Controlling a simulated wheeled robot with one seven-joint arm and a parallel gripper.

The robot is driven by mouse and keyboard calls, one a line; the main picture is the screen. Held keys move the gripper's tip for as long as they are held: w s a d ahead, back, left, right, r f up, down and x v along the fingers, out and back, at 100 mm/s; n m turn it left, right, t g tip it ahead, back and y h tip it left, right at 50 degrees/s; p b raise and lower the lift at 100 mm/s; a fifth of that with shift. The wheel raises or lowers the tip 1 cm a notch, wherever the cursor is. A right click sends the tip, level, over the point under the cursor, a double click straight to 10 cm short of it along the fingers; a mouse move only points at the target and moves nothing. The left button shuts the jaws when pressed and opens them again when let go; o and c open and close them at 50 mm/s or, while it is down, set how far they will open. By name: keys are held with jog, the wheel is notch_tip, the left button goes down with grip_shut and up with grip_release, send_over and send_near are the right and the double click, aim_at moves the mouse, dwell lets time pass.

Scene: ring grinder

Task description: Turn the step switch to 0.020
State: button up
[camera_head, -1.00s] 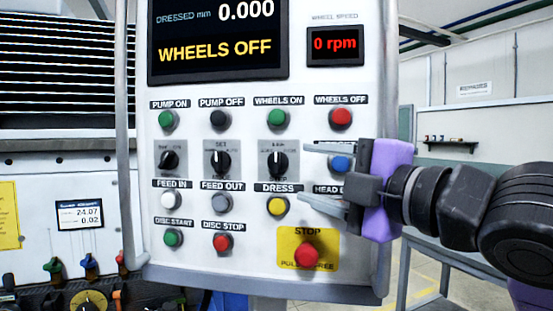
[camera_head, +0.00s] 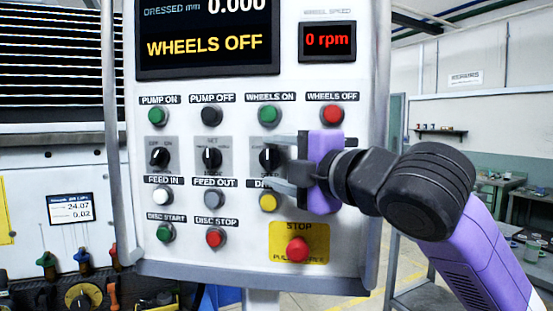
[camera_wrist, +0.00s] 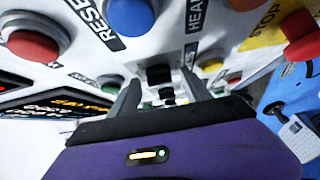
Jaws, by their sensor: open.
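Three black rotary switches sit in a row on the white control panel (camera_head: 225,240). Their small labels are too blurred to read, so I cannot tell which carries the step scale. My gripper (camera_head: 277,163) is open at the rightmost switch (camera_head: 266,158), one finger above and one below it. This switch's handle looks roughly upright; a finger partly covers its plate. In the wrist view a black switch (camera_wrist: 160,75) shows between the fingers; contact cannot be told. The middle switch (camera_head: 211,158) also looks upright, and the left switch (camera_head: 159,157) is tilted.
The green WHEELS ON button (camera_head: 268,115) is above my gripper and the yellow DRESS button (camera_head: 268,201) below it. The red STOP button (camera_head: 297,249) is lower right. The display (camera_head: 207,40) reads WHEELS OFF, and the speed display (camera_head: 327,41) 0 rpm.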

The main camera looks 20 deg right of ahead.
grip_shut()
jog(key=f+m+t+b, duration=0.1)
jog(key=b, duration=0.3)
jog(key=shift+a+f, duration=0.1)
jog(key=m+t+b, duration=0.1)
jog(key=b, duration=0.1)
jog(key=m+t+b, duration=0.1)
jog(key=b, duration=0.1)
jog(key=shift+a+f+m, duration=0.1)
jog(key=shift+f+m, duration=0.15)
jog(key=shift+m, duration=0.05)
jog(key=m+t+h+b, duration=0.1)
jog(key=m+b, duration=0.1)
jog(key=m+t+h+b, duration=0.1)
jog(key=m+b, duration=0.1)
jog(key=shift+w+a+t, duration=0.1)
jog(key=shift+w+t, duration=0.05)
jog(key=shift+t, duration=0.25)
jog(key=shift+m+t+h+b, duration=0.5)
jog(key=shift+m+h+b, duration=0.35)
jog(key=shift+m, duration=0.45)
jog(key=shift+r+m+h, duration=0.1)
jog(key=shift+m+h, duration=0.15)
jog(key=shift+m, duration=0.05)
grip_release()
jog(key=shift+r, duration=0.1)
